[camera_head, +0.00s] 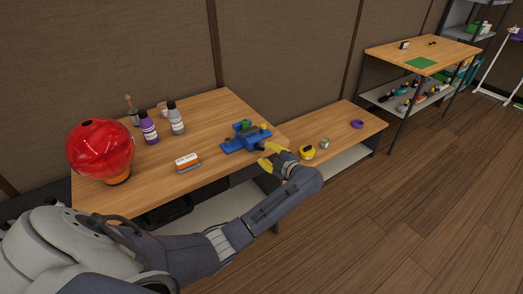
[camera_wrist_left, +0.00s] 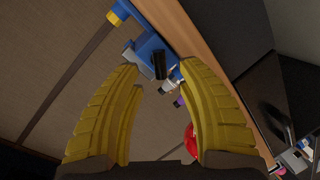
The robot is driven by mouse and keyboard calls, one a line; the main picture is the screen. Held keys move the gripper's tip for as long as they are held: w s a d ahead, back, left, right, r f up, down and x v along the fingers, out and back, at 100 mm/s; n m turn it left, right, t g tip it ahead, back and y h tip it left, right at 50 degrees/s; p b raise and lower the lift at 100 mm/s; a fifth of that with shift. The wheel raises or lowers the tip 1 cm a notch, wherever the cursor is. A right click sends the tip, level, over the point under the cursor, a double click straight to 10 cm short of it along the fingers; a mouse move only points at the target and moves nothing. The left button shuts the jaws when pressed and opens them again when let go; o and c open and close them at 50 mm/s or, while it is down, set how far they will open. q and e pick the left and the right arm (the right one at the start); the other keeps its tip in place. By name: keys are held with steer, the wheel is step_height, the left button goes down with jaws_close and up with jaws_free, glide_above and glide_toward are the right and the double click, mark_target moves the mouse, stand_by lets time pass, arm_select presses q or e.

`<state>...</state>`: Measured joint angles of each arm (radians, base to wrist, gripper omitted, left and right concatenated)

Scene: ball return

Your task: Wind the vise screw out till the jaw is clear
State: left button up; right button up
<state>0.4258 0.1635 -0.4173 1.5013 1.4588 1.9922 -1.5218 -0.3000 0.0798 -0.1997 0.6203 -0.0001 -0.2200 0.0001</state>
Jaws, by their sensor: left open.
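The blue vise (camera_head: 240,144) sits at the right front part of the wooden workbench, with a green piece (camera_head: 246,124) at its top. My left gripper (camera_head: 265,155) is just to the right of the vise, with its yellow fingers pointing at it. In the left wrist view the fingers are spread and empty. The vise (camera_wrist_left: 150,44) shows ahead of them, with a dark cylindrical end (camera_wrist_left: 159,66), perhaps of the screw, near the gap between the fingertips. The fingers appear apart from it. The jaw gap cannot be made out. My right gripper is not in view.
A red globe (camera_head: 100,147), a purple bottle (camera_head: 148,128), a grey bottle (camera_head: 176,119) and a small box (camera_head: 187,162) stand on the workbench (camera_head: 215,110). A lower bench (camera_head: 345,127) to the right holds a yellow item (camera_head: 307,152) and a purple ring (camera_head: 357,124).

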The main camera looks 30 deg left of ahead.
mark_target(261, 150)
arm_select(q)
steer(key=shift+x, duration=1.95)
jaws_close()
